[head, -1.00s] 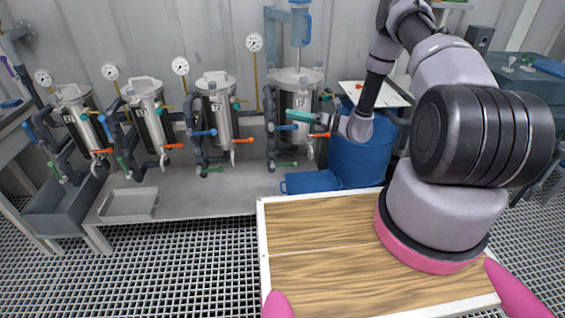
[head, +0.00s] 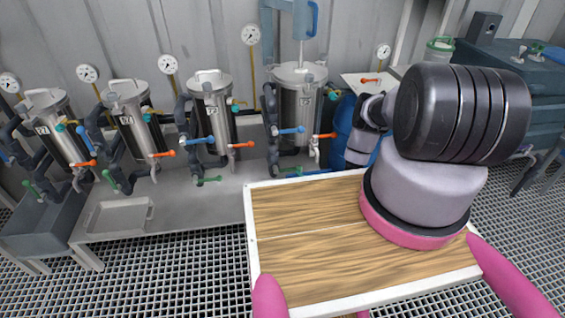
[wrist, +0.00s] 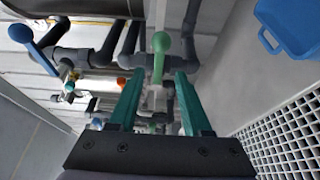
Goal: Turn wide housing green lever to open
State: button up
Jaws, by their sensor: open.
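The wide housing (head: 297,105) is the broad steel vessel at the right end of the row in the head view. Its green lever (head: 290,170) sits low on the piping, below a blue lever and an orange one. In the wrist view a green lever (wrist: 160,43) with a rounded end lies just beyond the fingertips, in line with the gap between them. My gripper (wrist: 158,76) is open, with two teal fingers apart and nothing between them. In the head view my gripper is hidden behind my arm and the wooden top.
A blue lever (wrist: 36,50) and dark pipes are left of the fingers in the wrist view. A blue tray (wrist: 290,28) lies at upper right, above the floor grating. Narrower housings (head: 212,110) stand left in the head view. A blue barrel (head: 345,120) is behind my arm.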

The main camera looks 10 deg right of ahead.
aim_at(290, 169)
jog(key=x, duration=1)
jog(key=shift+w+a+r, duration=0.1)
grip_shut()
dwell(1.1)
